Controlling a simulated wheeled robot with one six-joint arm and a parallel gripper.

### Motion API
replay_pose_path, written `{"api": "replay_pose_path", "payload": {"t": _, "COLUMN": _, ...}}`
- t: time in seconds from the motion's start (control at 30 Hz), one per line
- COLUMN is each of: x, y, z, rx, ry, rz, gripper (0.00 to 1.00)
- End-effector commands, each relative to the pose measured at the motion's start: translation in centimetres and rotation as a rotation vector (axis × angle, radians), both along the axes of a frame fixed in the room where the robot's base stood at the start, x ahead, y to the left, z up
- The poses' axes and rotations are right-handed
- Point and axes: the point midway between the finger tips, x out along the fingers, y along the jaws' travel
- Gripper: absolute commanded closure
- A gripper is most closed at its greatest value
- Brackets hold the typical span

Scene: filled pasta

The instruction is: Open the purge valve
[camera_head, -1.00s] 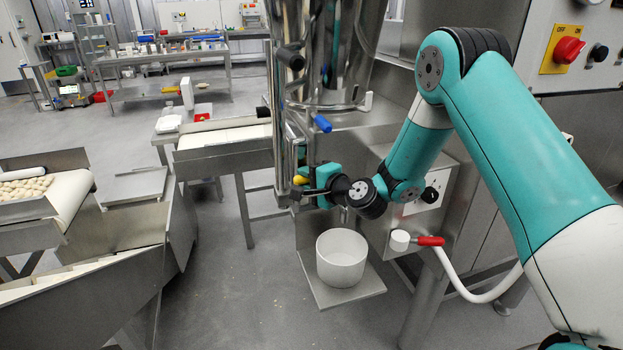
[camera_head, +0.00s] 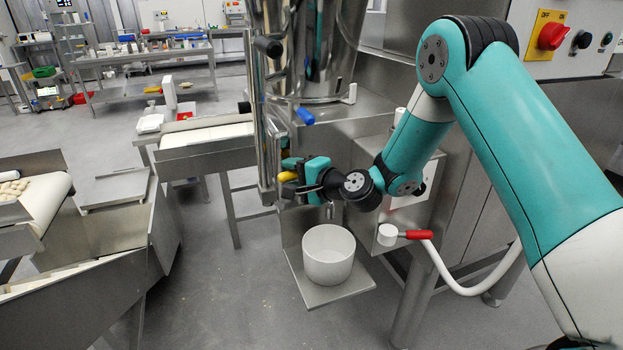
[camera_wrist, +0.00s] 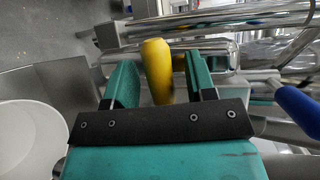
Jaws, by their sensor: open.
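A yellow handle (camera_head: 287,176), the likely valve lever, sits low on the upright steel pipework in the head view. In the wrist view the yellow handle (camera_wrist: 157,68) points toward my gripper's palm and lies between the two green fingers. My gripper (camera_wrist: 160,64) is open, with a visible gap on each side of the handle. In the head view my gripper (camera_head: 293,174) reaches in from the right at the handle. The valve body behind the handle is partly hidden.
A white bucket (camera_head: 328,262) stands on a steel shelf below my gripper. A blue handle (camera_head: 306,116) is above, and a red-handled valve (camera_head: 416,234) is at lower right. Steel pipes (camera_wrist: 230,25) run close beyond the fingers. Open floor (camera_head: 225,290) lies at lower left.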

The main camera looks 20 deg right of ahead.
Motion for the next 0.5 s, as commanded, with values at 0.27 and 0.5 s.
{"api": "replay_pose_path", "payload": {"t": 0.27, "x": -4.1, "y": -3.1, "z": 0.5, "rx": 0.001, "ry": 0.003, "rz": -0.008, "gripper": 0.49}}
{"api": "replay_pose_path", "payload": {"t": 0.5, "x": -9.1, "y": -6.7, "z": 1.6, "rx": 0.000, "ry": 0.001, "rz": -0.008, "gripper": 0.49}}
